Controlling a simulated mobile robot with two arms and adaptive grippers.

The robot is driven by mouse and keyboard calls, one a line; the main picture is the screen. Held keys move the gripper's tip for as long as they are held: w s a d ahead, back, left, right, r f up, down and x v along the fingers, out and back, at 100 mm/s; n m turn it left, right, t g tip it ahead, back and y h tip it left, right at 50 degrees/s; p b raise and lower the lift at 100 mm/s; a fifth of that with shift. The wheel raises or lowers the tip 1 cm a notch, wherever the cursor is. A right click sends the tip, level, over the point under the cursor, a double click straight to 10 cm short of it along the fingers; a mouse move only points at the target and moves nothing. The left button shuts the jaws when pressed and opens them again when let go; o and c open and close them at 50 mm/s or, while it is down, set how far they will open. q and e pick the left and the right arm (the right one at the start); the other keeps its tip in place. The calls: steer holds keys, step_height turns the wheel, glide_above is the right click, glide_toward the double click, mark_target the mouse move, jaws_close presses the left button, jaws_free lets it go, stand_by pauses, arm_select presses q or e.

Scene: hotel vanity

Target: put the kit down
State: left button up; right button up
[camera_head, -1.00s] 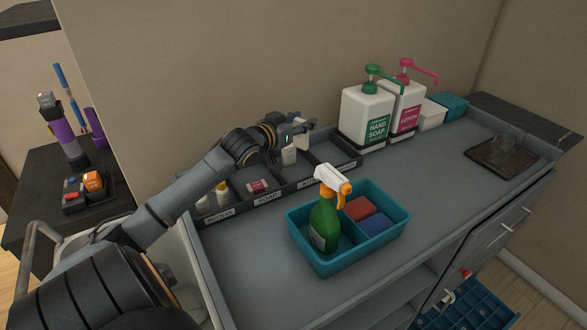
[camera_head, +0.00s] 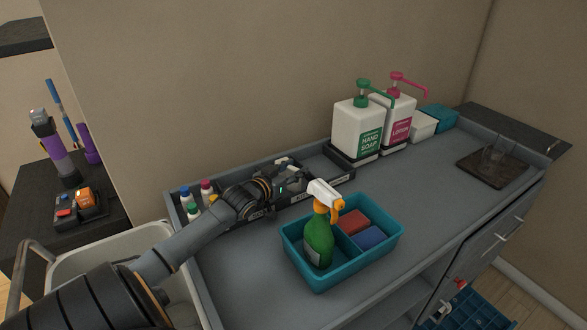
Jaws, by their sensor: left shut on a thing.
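My left gripper (camera_head: 301,184) reaches in from the left, low over the right part of the labelled organizer tray (camera_head: 342,178) along the back of the counter. It is shut on the kit, which is mostly hidden by the gripper and wrist. A small pale patch shows just behind the gripper, but I cannot tell whether it is the kit. I cannot tell whether the kit touches the tray floor. My forearm covers the middle of the tray and most of its labels. My right gripper is out of view.
A teal caddy (camera_head: 293,242) with a green spray bottle (camera_head: 319,240) and red and blue blocks stands close in front of the gripper. Hand soap (camera_head: 357,127) and lotion (camera_head: 391,121) pumps stand at right. Small bottles (camera_head: 187,199) fill the tray's left end. The counter's right-hand middle is clear.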

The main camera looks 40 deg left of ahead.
arm_select(q)
steer(key=o, duration=0.8)
steer(key=shift+f, duration=0.1)
steer(key=shift+c, duration=0.2)
steer(key=shift+s+d+r+b, duration=0.25)
steer(key=shift+s+r, duration=0.1)
steer(key=shift+s, duration=1.6)
steer(key=shift+s+d+r+b, duration=0.2)
steer(key=shift+s+r, duration=0.15)
steer(key=shift+s, duration=1.65)
steer(key=shift+s+d+r+b, duration=0.15)
steer(key=shift+s+d+r, duration=0.15)
steer(key=shift+s, duration=1.65)
steer(key=shift+a+r, duration=0.1)
